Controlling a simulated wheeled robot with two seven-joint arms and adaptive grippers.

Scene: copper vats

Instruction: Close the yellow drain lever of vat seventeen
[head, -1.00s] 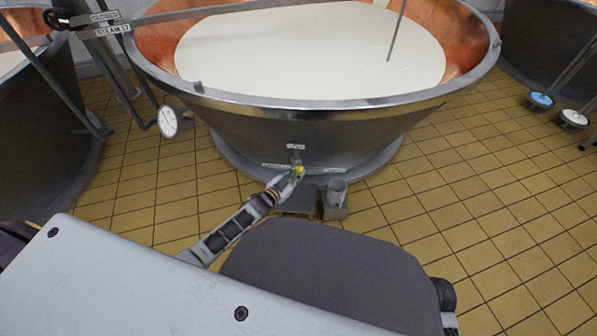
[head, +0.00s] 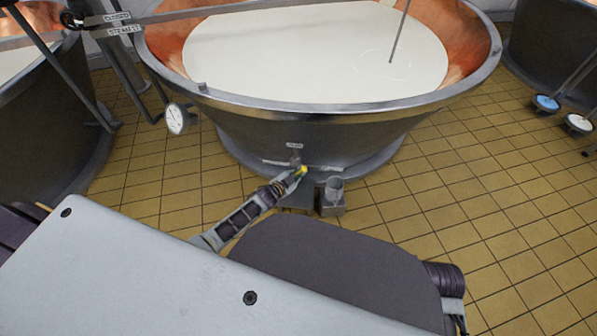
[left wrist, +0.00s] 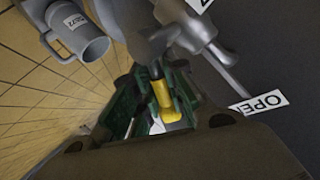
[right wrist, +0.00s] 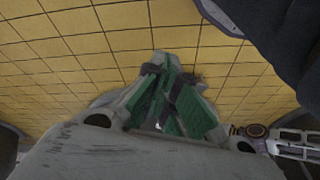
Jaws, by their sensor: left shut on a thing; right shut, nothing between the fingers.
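Vat seventeen (head: 300,127) is a large steel vat with a copper inside and a pale liquid, straight ahead in the head view. Its yellow drain lever (left wrist: 163,100) sits between the green fingers of my left gripper (left wrist: 155,110), which is shut on it. In the head view the lever's yellow tip (head: 302,170) shows at the vat's lower front, at my left gripper's fingers. A label reading OPE (left wrist: 263,103), partly cut off, is beside the valve in the left wrist view. My right gripper (right wrist: 167,85) is shut and empty above the tiled floor.
A grey cup (head: 334,189) stands on a small block right of the drain; it also shows in the left wrist view (left wrist: 80,33). A dial gauge (head: 177,119) hangs left of the vat. Other vats stand at both sides.

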